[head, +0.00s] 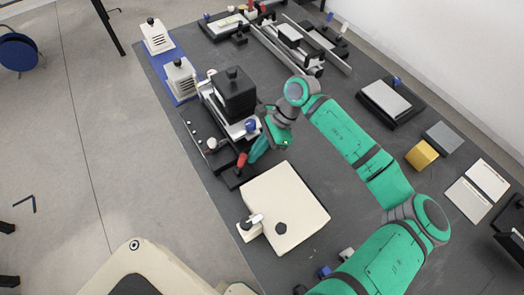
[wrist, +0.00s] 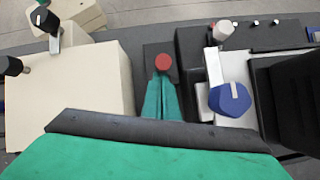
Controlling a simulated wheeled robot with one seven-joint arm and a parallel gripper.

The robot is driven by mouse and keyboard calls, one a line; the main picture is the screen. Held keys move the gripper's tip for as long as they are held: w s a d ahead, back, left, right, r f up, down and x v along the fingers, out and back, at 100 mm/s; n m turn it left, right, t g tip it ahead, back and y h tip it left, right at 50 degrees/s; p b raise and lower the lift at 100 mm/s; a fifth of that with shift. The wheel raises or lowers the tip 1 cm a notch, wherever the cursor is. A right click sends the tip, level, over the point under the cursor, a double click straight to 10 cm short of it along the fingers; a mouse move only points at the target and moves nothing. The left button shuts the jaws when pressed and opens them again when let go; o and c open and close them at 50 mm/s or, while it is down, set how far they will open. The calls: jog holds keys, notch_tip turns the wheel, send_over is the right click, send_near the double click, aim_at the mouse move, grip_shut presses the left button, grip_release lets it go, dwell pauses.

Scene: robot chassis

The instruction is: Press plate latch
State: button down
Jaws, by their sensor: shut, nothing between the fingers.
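A red-capped piece (head: 241,160) stands on a small dark plate (head: 232,179) between the cream box and the black machine. In the wrist view its round red cap (wrist: 163,62) lies just beyond my fingertips. No part is labelled as the plate latch, so I cannot tell for certain which it is. My green gripper (head: 253,158) is shut and empty, close beside the red cap; I cannot tell whether they touch. In the wrist view my gripper (wrist: 162,82) hides part of the dark plate. A blue knob (wrist: 230,98) on a metal plate (wrist: 235,132) is to its right.
A cream box (head: 286,206) with a black knob is close on the near side. The black machine block (head: 235,92) stands on the far side. A yellow block (head: 421,155) and flat plates lie at the right. The table between them and my arm is mostly clear.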

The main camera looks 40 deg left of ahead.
jog(key=shift+s+a+r+t, duration=0.15)
jog(key=shift+s+r+t, duration=0.1)
jog(key=shift+t, duration=0.25)
dwell(0.3)
